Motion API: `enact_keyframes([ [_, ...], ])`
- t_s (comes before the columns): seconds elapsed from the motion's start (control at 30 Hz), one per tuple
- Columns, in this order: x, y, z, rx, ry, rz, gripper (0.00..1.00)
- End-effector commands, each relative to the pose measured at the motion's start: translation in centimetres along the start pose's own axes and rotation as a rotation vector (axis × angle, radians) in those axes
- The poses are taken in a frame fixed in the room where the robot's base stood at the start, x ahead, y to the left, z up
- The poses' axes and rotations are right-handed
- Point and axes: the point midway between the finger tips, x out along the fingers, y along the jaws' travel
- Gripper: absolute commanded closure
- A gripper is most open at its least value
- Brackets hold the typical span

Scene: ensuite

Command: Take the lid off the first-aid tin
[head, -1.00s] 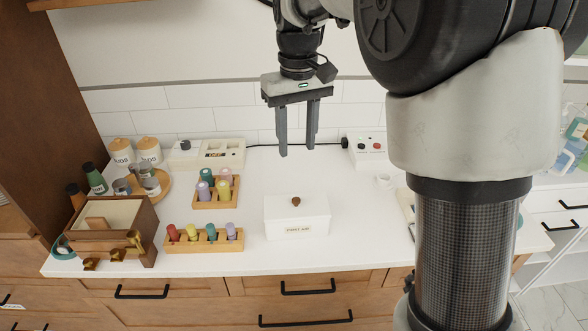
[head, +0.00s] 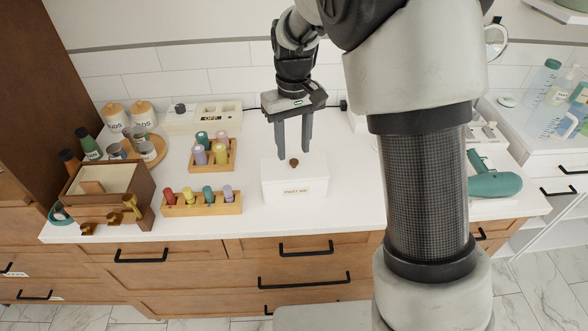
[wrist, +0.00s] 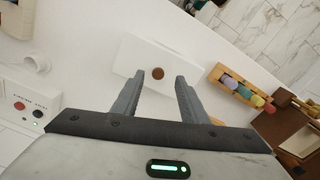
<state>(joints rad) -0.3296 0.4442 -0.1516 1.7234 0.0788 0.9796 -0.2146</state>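The first-aid tin (head: 295,187) is a white box with a "FIRST AID" label on its front, standing on the white counter. Its lid (head: 275,166) is on and carries a round brown knob (head: 294,162). My gripper (head: 293,153) is open, pointing down, with its two dark fingers above and around the back of the lid in the head view. In the wrist view the knob (wrist: 158,73) shows beyond the open fingertips (wrist: 160,75), roughly midway between them. I see no contact with the knob.
Wooden racks of coloured bottles (head: 202,209) stand left of the tin. A wooden box (head: 100,195), jars (head: 115,116) and a white switch panel (head: 210,116) are farther left. A green hairdryer (head: 490,180) lies at the right. Bare counter surrounds the tin.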

Motion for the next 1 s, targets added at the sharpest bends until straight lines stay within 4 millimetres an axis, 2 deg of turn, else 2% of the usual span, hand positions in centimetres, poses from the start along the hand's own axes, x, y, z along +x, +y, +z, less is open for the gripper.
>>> enact_keyframes([
  [0.1, 2.1, 0.3, -0.2, -0.001, -0.005, 0.0, 0.6],
  [0.23, 3.7, 0.3, -0.3, -0.001, -0.003, 0.0, 0.6],
  [0.53, 4.1, 0.3, -0.3, 0.0, 0.0, 0.001, 0.6],
  [0.77, 4.1, 0.3, -0.3, -0.001, 0.0, 0.001, 0.97],
  [0.8, 4.1, 0.3, -0.3, -0.001, 0.0, 0.001, 1.0],
  [1.0, 4.1, 0.3, -0.3, -0.001, 0.0, 0.001, 1.0],
])
